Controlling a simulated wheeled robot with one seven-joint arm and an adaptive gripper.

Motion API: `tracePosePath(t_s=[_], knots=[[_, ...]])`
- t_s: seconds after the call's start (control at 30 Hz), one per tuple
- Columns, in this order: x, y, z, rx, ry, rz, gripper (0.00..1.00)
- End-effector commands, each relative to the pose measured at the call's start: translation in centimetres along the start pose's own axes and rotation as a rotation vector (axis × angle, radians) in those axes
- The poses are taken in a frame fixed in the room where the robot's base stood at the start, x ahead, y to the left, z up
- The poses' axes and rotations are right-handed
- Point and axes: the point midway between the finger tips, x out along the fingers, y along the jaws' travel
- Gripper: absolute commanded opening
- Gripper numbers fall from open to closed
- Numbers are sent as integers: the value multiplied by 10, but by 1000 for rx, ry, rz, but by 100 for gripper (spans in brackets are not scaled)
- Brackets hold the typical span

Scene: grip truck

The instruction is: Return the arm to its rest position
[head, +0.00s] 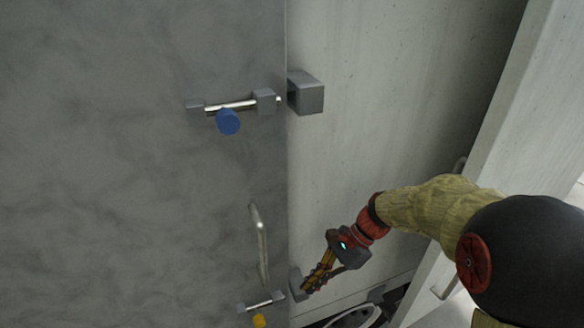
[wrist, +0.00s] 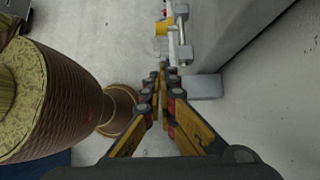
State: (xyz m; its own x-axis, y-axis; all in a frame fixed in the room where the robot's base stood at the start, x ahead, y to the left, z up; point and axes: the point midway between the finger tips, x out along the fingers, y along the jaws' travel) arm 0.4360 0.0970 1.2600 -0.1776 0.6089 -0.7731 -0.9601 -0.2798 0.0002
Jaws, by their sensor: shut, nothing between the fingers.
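My gripper (head: 308,286) is low at the right edge of the grey door (head: 130,160), beside the lower grey catch block (head: 297,285). In the wrist view my gripper (wrist: 163,72) has its two fingers together at the tips, with nothing between them. The lower bolt with a yellow knob (head: 259,320) lies just left of it in the head view. The yellow knob (wrist: 161,29) also shows past the fingertips in the wrist view, and the catch block (wrist: 203,87) is right of the tips. I cannot tell whether the fingers touch the block.
An upper bolt with a blue knob (head: 228,122) lies left of another catch block (head: 306,93). A vertical metal handle (head: 260,243) is on the grey door. A pale panel (head: 400,80) stands behind my arm, and a white door edge (head: 505,115) is at the right.

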Motion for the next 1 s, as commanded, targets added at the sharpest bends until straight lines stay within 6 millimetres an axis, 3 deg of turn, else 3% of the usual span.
tracePosePath(t_s=[0.23, 0.33, 0.5, 1.0], knots=[[2, 1, -9, -122, 32, 2, 0], [8, 20, -25, -245, 86, 46, 0], [-1, 58, -44, -541, 245, 111, 0], [-11, 138, -78, -1219, 777, 232, 0]])
